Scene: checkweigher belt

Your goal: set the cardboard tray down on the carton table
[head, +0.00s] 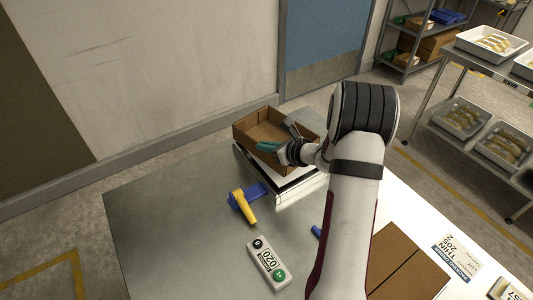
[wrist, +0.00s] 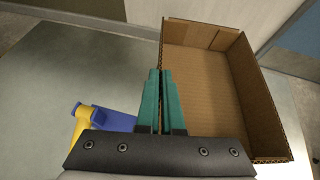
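The cardboard tray (head: 262,128), an open brown box with low walls, is at the far side of the metal table, over a pale, low platform (head: 295,178). I cannot tell whether it rests on the platform or hangs just above it. It also shows in the wrist view (wrist: 205,85), empty inside. My gripper (head: 268,147) is at the tray's wall. In the wrist view its green fingers (wrist: 161,75) are close together, one on each side of the tray's left wall, gripping it. I cannot tell for sure which surface is the carton table.
The metal table (head: 165,215) is mostly bare on the left. A yellow and blue hand tool (head: 243,205) and a white box with a display and green button (head: 268,263) lie on it. Flat brown cardboard (head: 408,265) lies at right, beside my arm. A trolley with white trays (head: 490,42) stands further right.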

